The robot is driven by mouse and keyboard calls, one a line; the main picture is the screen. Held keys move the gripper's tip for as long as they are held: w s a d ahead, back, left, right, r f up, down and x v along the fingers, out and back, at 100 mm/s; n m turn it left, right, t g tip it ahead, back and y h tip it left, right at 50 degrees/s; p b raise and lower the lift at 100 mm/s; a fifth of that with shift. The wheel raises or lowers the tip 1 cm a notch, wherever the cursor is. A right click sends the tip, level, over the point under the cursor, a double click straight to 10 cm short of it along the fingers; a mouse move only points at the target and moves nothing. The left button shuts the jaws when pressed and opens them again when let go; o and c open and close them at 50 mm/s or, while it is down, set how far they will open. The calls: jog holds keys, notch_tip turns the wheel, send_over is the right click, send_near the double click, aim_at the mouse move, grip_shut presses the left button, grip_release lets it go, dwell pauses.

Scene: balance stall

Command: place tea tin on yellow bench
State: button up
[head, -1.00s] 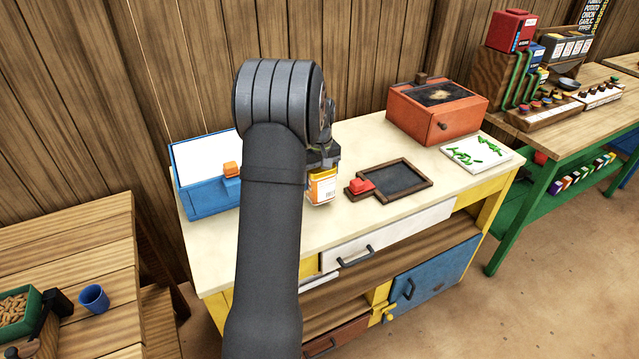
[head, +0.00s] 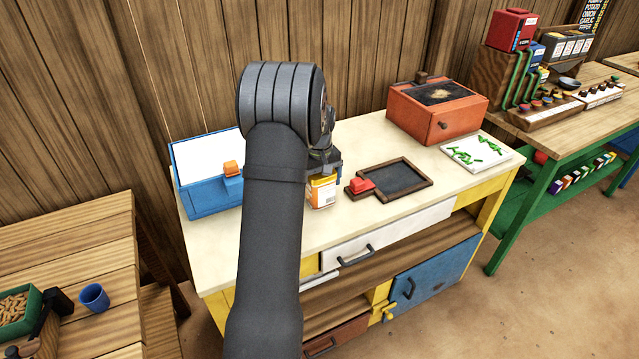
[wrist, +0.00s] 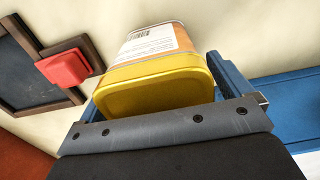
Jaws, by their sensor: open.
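The tea tin (head: 321,192), with an orange and white label, appears to stand upright on the cream top of the yellow bench (head: 290,232). In the wrist view its yellow lid (wrist: 155,88) faces the camera, with a barcode on the label beyond. My gripper (head: 323,172) is over the tin and open. In the wrist view the blue fingers of my gripper (wrist: 160,92) stand on either side of the tin. The tin's base and its contact with the bench top are hard to make out.
A blue box (head: 205,195) stands left of the tin. A dark framed slate (head: 398,178) with a red block (head: 361,186) lies close on the right. An orange oven-like box (head: 425,118) and a white board with green pieces (head: 490,153) are farther right. The bench front is clear.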

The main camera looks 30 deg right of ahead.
notch_tip(320, 180, up, 12)
dwell(0.4)
notch_tip(320, 180, down, 12)
jog(key=shift+f, duration=0.1)
jog(key=shift+w+r, duration=0.1)
jog(key=shift+r, duration=1.75)
jog(key=shift+o, duration=0.4)
